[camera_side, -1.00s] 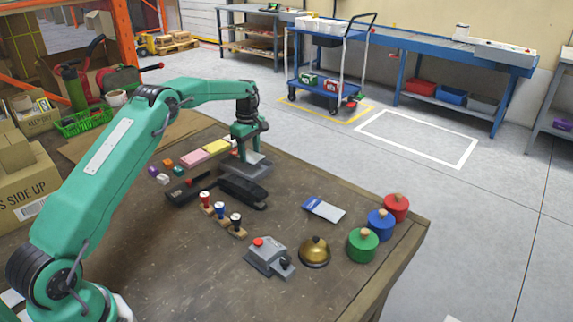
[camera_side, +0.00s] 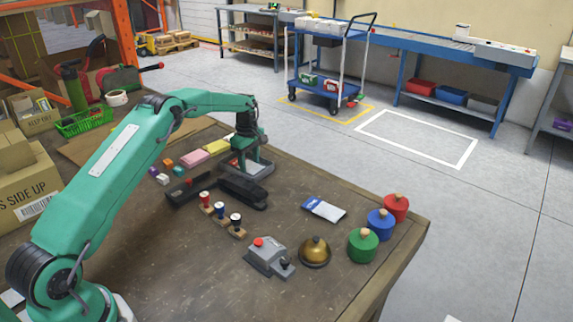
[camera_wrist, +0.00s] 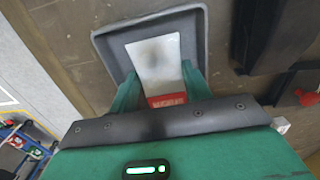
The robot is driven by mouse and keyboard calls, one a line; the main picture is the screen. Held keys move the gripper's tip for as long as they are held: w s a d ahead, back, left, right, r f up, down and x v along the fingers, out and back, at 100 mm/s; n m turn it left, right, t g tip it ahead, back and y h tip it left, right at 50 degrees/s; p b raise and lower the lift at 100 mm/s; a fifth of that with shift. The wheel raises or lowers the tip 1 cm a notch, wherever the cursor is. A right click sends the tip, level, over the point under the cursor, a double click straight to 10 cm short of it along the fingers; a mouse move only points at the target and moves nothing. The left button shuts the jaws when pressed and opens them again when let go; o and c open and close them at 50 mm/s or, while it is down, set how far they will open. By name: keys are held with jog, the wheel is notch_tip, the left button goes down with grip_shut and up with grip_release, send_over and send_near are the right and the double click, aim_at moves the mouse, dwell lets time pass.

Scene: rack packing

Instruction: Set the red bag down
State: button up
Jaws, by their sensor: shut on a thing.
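The red bag (camera_wrist: 155,55) is a flat pale packet with a red band printed with lettering. In the wrist view it lies within the outline of a grey tray (camera_wrist: 104,52), between my gripper's (camera_wrist: 157,82) two green fingers. My gripper is shut on the bag at its red-banded end. In the side view my gripper (camera_side: 247,158) is low over the grey tray (camera_side: 262,172) near the table's far edge. The fingers and wrist hide part of the bag there. I cannot tell whether the bag touches the tray floor.
A black stapler-like thing (camera_side: 243,192) lies just in front of the tray. Pink and yellow pads (camera_side: 195,160) are to its left. Stamps (camera_side: 221,209), a bell (camera_side: 314,252), a blue-white packet (camera_side: 324,209) and coloured knobbed cylinders (camera_side: 381,223) stand nearer the right.

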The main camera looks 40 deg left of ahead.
aim_at(250, 164)
jog(key=o, duration=1)
jog(key=shift+f, duration=0.1)
jog(key=shift+c, duration=0.2)
notch_tip(250, 164, up, 12)
dwell(0.5)
